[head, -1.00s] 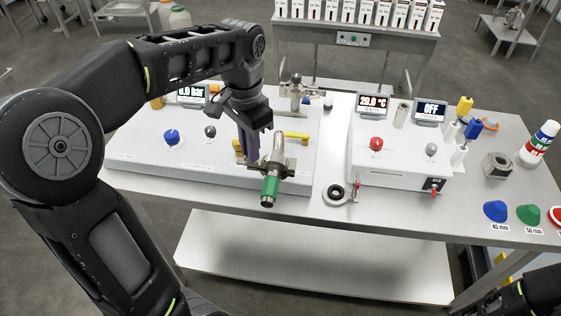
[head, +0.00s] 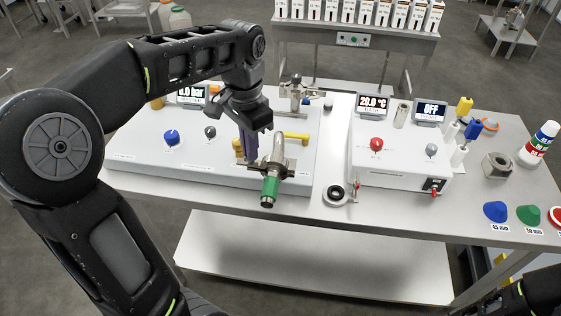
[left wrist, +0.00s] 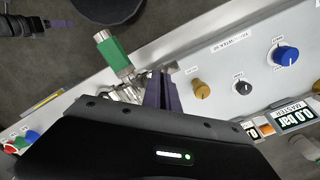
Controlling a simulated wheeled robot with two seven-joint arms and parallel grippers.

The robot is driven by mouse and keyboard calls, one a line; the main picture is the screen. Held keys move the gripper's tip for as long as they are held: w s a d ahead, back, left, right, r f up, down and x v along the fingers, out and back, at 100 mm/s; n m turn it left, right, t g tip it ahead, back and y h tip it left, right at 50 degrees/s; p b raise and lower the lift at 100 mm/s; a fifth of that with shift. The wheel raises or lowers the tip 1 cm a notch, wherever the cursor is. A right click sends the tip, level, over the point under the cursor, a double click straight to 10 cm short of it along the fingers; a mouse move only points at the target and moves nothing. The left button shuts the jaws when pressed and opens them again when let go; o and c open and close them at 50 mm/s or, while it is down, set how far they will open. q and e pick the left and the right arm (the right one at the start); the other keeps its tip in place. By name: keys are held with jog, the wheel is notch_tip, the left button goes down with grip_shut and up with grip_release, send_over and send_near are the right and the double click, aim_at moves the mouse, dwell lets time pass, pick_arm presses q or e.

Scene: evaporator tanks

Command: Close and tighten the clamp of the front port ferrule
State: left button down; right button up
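The front port is a metal pipe piece with a green end (head: 270,188) at the front edge of the white panel. The green end also shows in the left wrist view (left wrist: 113,52). The metal clamp (left wrist: 128,88) sits around the ferrule joint behind it, partly hidden by my fingers and wrist. My left gripper (head: 250,155) points down right beside the clamp. Its purple fingers (left wrist: 157,75) look close together at the metal parts; whether they hold the clamp is unclear. My right arm shows at the lower right of the head view, its fingers out of that frame.
A white control box (head: 400,165) stands further right. Knobs and yellow handles are on the panel. Coloured cones (head: 495,211) stand at the right front edge.

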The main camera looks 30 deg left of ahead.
dwell(0.5)
pick_arm(q)
jog(key=shift+m, duration=1.1)
jog(key=shift+m+p, duration=0.35)
jog(key=shift+m, duration=0.75)
jog(key=shift+m, duration=0.6)
jog(key=c, duration=2.1)
grip_release()
jog(key=o, duration=0.5)
